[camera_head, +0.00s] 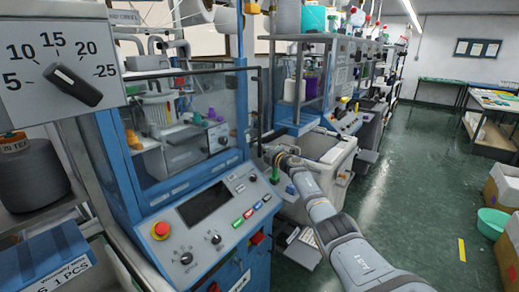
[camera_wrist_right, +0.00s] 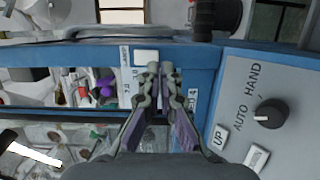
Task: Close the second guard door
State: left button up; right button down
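A blue-framed knitting machine with a clear guard panel (camera_head: 186,135) stands at the left in the head view. I cannot tell which panel counts as the second guard door, or how far it stands open. A thin black bar (camera_head: 260,105) runs down beside the machine's right post. My right gripper (camera_head: 272,164) is at the right end of this machine, near the bar's lower end. In the right wrist view its fingertips (camera_wrist_right: 161,73) are close together in front of a blue rail (camera_wrist_right: 206,62). Whether anything is between them is unclear. My left gripper is out of view.
The sloped control panel (camera_head: 213,215) has a red stop button (camera_head: 161,229) and a screen. A HAND/AUTO knob (camera_wrist_right: 270,113) shows beside my right gripper in the wrist view. More machines line the row behind. The green aisle floor (camera_head: 400,170) is open; cartons (camera_head: 503,187) stand at right.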

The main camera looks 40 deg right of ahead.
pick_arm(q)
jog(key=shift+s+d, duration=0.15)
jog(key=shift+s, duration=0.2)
pick_arm(e)
jog(key=s, duration=1.2)
jog(key=shift+a, duration=0.1)
